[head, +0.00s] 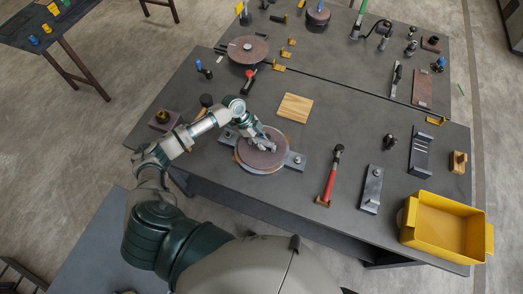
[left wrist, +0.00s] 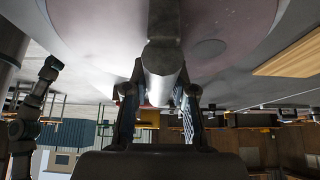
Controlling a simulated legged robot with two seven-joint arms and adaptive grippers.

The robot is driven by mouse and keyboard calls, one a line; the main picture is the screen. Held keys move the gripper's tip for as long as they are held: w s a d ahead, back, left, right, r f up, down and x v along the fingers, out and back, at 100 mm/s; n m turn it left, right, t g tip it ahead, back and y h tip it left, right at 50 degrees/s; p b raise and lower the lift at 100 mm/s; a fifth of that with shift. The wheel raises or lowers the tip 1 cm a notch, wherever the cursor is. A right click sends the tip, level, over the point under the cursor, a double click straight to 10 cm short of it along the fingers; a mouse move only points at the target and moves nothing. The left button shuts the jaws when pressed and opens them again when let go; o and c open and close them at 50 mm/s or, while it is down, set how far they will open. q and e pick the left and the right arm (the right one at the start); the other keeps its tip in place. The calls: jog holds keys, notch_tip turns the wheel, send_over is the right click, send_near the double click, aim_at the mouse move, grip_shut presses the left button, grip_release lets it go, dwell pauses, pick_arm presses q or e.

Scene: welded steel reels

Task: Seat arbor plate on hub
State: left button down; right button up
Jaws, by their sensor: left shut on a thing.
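The arbor plate, a round reddish-brown disc (head: 262,160), lies over a grey bar-shaped base (head: 294,161) near the front middle of the bench. The base's two ends stick out from under it, and the hub is hidden beneath the disc. My left gripper (head: 268,145) is over the middle of the disc. In the left wrist view, the left gripper (left wrist: 160,108) is shut on a grey cylindrical stem (left wrist: 162,68) in front of the pinkish disc face (left wrist: 235,25). I cannot tell whether the disc is fully down. My right gripper is not in view.
A wooden board (head: 295,108) lies just behind the disc. A red-handled hammer (head: 329,177) and a grey bracket (head: 372,190) lie to the right. A yellow bin (head: 441,232) stands at the right front corner. Another round disc (head: 247,49) is at the back left.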

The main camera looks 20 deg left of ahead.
pick_arm(q)
jog(key=shift+f, duration=0.2)
dwell(1.2)
jog(key=c, duration=0.9)
grip_release()
jog(key=shift+s+f, duration=0.15)
jog(key=shift+f, duration=0.15)
jog(key=o, duration=0.8)
jog(key=shift+r, duration=0.15)
jog(key=shift+o, duration=0.5)
